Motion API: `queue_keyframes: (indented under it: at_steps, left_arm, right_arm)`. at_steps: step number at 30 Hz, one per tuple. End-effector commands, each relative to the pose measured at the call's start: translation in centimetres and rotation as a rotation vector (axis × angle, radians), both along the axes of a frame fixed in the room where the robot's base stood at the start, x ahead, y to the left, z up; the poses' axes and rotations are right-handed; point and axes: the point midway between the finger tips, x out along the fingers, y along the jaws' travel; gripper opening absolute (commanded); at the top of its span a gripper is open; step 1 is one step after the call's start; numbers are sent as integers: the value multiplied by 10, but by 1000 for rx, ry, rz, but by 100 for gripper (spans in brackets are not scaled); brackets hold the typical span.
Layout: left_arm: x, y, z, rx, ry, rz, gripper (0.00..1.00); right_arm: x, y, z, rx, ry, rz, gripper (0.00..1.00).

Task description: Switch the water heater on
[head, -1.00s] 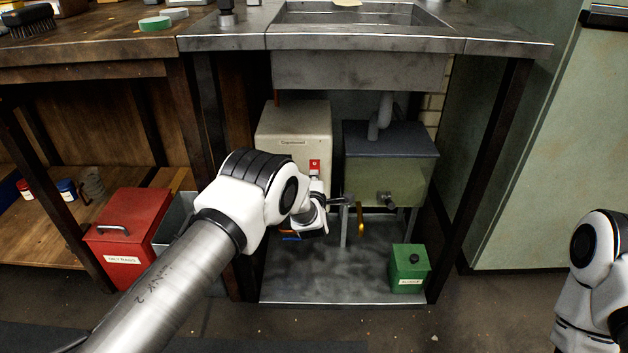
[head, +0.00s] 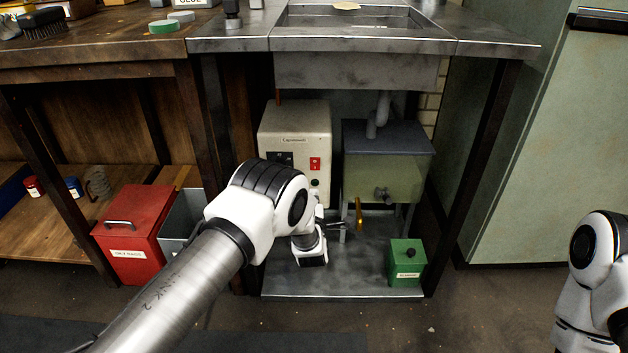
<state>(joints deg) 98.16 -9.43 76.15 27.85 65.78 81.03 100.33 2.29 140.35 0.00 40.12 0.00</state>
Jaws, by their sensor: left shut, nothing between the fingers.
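The water heater is a cream box (head: 295,125) with a nameplate, standing under the sink. Its red switch (head: 315,164) shows clearly on the right of its front; I cannot tell its setting for sure at this size. A dark panel (head: 281,158) sits left of the switch. My left gripper (head: 341,225) is shut and empty, below and right of the switch and apart from it. My left arm hides the heater's lower left part. My right arm shows only at the right edge; its gripper is out of view.
A greenish tank with a dark lid (head: 388,137) and a tap (head: 382,195) stands right of the heater. A green box (head: 406,262) sits on the metal shelf (head: 335,283). A red bin (head: 135,230) stands left. Dark table legs flank the bay.

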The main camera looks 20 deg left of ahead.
Motion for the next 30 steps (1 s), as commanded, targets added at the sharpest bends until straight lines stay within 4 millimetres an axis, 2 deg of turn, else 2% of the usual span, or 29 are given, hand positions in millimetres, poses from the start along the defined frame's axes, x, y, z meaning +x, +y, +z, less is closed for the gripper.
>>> queue_keyframes:
  at_steps: [1, 3, 9, 24, 26, 27, 29, 30]
  left_arm:
    - [-11, -4, 4, 1, 3, -2, 0]
    - [-24, -8, 3, 1, 1, -2, 0]
    - [-47, -14, -4, 0, 0, -1, 0]
    - [-48, -14, -5, 0, -3, -1, 0]
    - [-46, -7, -1, -2, -9, 10, 0]
    - [-47, 3, 0, -2, -5, 27, 0]
    - [-64, 23, -12, 8, 51, 48, 0]
    - [-82, 36, -27, 15, 119, 49, 0]
  right_arm:
    - [0, 0, 11, 0, 1, 0, 40]
    - [0, 0, 17, 0, 1, 0, 40]
    - [-1, 0, 24, 0, 2, 0, 40]
    - [-1, 0, 23, 0, 2, 0, 40]
    - [-1, 0, 23, 0, 2, 0, 40]
    - [-1, 0, 23, 0, 2, 0, 40]
    - [-1, 0, 23, 0, 2, 0, 40]
    - [-1, 0, 23, 0, 2, 0, 40]
